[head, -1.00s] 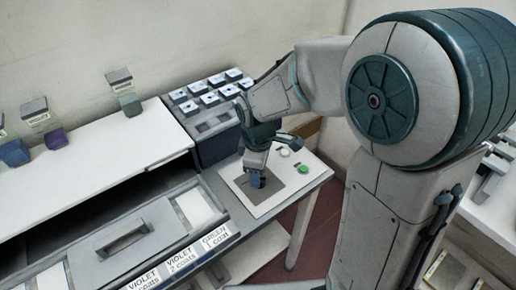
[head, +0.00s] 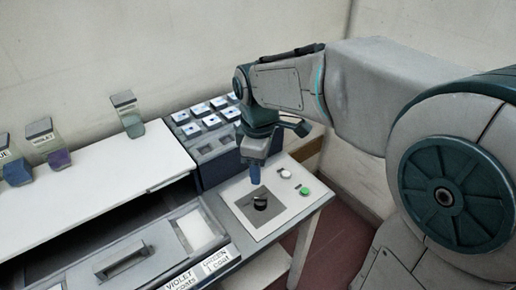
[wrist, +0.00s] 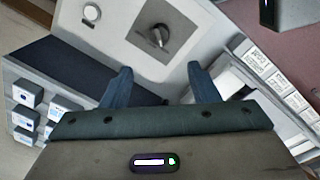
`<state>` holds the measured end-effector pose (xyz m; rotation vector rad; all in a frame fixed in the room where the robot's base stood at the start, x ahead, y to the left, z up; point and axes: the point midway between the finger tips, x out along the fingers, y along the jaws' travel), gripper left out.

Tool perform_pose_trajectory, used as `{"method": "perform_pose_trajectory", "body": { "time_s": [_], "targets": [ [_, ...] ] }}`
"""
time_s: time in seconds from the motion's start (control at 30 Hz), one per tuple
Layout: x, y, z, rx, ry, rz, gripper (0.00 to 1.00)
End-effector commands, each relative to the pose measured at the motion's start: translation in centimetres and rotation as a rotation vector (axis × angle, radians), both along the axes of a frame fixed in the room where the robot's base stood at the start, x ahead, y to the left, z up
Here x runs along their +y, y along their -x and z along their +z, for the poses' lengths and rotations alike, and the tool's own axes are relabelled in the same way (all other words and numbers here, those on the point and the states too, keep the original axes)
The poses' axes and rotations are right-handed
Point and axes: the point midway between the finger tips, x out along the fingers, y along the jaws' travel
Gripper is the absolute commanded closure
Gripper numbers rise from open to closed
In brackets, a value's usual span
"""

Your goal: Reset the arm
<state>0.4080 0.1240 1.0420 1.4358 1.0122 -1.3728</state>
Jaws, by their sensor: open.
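My gripper (head: 255,176) is above the control panel in the head view, its fingers pointing down. In the wrist view its two fingers (wrist: 158,85) stand apart with nothing between them. A dark round knob (head: 260,202) sits on a grey square of the white panel (head: 237,187), just below and apart from the fingertips. The knob also shows in the wrist view (wrist: 158,36), beyond the fingers. A green button (head: 304,191) and a white button (head: 285,173) are to the right of the knob.
A dark rack (head: 200,174) with several white-topped blocks stands behind the panel. A white-topped tunnel (head: 120,166) with labelled bottles is at left. A drawer with a handle (head: 124,257) and labels such as "GREEN 1 coat" (head: 221,261) is in front.

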Motion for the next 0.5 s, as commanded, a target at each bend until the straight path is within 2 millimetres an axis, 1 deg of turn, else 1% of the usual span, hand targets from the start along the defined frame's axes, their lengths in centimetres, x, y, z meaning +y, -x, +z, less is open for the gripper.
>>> {"method": "perform_pose_trajectory", "body": {
  "time_s": [0.17, 0.27, 0.37, 0.5],
  "targets": [
    [-0.2, 0.1, 0.0, -0.002, 0.000, -0.014, 0.45],
    [-1.3, 0.8, 0.2, -0.019, -0.006, -0.102, 0.45],
    [-3.7, 2.4, 0.3, -0.053, -0.021, -0.296, 0.45],
    [-7.5, 5.5, 0.1, -0.108, -0.071, -0.659, 0.45]
  ]
}}
